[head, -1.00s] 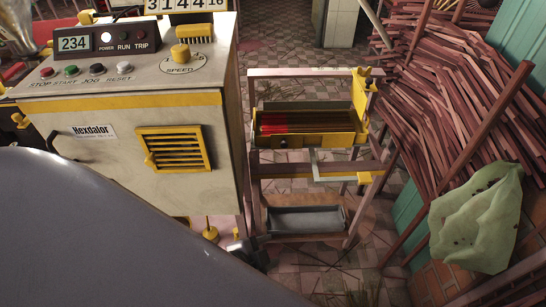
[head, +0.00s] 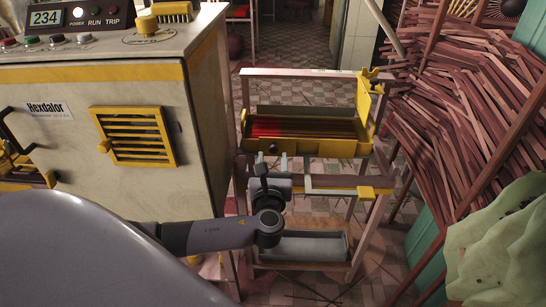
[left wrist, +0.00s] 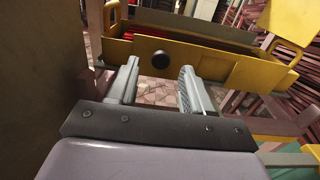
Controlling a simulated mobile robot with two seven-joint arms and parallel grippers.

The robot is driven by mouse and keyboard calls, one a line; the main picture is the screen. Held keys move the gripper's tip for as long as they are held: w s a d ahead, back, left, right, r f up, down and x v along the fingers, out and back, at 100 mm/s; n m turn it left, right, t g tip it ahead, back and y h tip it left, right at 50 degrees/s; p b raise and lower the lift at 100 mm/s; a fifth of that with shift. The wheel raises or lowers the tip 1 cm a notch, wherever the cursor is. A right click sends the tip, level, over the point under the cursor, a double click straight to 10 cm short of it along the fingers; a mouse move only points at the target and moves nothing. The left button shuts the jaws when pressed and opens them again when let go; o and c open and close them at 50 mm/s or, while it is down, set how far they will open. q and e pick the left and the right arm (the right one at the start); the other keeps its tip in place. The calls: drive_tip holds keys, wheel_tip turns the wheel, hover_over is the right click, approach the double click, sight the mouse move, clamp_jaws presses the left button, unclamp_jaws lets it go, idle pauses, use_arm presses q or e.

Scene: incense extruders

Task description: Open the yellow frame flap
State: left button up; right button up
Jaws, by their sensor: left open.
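A long yellow frame (head: 312,148) like a trough is mounted on the rack, its front panel upright, with a dark round knob (head: 273,148) near its left end. Red sticks (head: 300,128) lie behind that panel. A yellow plate (head: 364,100) stands upright at its right end; I cannot tell which part is the flap. My left gripper (head: 271,161) is open and empty just in front of the panel. In the left wrist view the knob (left wrist: 160,61) shows between the fingertips, seemingly with a gap. My right gripper is not in view.
A cream machine (head: 60,120) with a yellow vent stands close on the left. A grey metal bracket (head: 310,180) and a small yellow block (head: 369,192) sit on the rack's lower bar. A grey tray (head: 305,247) is below. Stacked sticks (head: 450,120) and a green sack (head: 500,240) fill the right.

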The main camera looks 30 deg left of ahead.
sight(273, 152)
use_arm(q)
drive_tip(key=shift+x, duration=1.65)
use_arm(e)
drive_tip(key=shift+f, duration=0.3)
